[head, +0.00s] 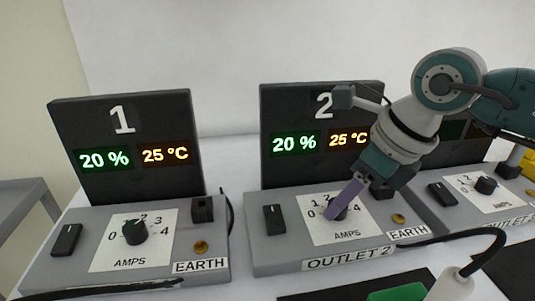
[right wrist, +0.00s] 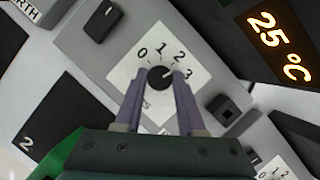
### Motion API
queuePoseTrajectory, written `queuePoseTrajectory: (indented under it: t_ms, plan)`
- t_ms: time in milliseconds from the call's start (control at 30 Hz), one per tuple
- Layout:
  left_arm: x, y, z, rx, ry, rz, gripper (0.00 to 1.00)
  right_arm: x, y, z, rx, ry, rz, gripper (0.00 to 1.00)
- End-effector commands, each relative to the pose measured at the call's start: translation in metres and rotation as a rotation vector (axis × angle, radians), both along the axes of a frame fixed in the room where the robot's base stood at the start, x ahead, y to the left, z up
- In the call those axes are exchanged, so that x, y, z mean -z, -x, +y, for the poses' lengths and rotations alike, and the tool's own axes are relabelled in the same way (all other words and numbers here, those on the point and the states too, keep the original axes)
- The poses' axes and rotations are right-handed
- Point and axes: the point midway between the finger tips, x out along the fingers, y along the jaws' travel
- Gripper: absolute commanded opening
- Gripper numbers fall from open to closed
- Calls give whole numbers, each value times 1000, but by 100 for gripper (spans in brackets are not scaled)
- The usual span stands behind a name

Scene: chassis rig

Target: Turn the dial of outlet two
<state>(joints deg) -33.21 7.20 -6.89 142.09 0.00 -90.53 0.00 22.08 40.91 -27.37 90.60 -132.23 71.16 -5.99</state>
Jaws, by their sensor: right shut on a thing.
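The outlet 2 box (head: 262,255) stands in the middle of the head view, with a white AMPS scale and a black dial (head: 341,212) partly hidden by my right gripper. My right gripper (head: 345,204) comes down from the upper right with its purple fingers at the dial. In the right wrist view the two fingers (right wrist: 160,82) stand on either side of the black dial (right wrist: 159,78) and are shut on it. A small white mark on the dial points to the upper right, roughly toward 2 or 3; I cannot tell exactly. My left gripper is not in view.
The outlet 2 display (head: 285,170) reads 20 % and 25 °C. A black switch (head: 274,218) is left of the dial, a black socket (right wrist: 223,107) beside the scale. Outlet 1 (head: 132,232) stands to the left, a third box (head: 470,190) to the right. A black cable (head: 430,241) crosses the front right.

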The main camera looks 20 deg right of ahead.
Motion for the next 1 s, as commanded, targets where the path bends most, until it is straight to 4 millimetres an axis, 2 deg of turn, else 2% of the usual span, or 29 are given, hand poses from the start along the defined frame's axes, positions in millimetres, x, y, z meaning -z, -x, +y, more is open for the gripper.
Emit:
queuePoseTrajectory:
  t_ms: [100,500,1000]
  plan:
    - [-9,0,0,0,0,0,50,-3,0,1,92,1,0,0]
    - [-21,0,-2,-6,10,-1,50,-1,1,3,352,-1,0,0]
    - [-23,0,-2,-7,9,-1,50,0,1,3,438,0,1,0]
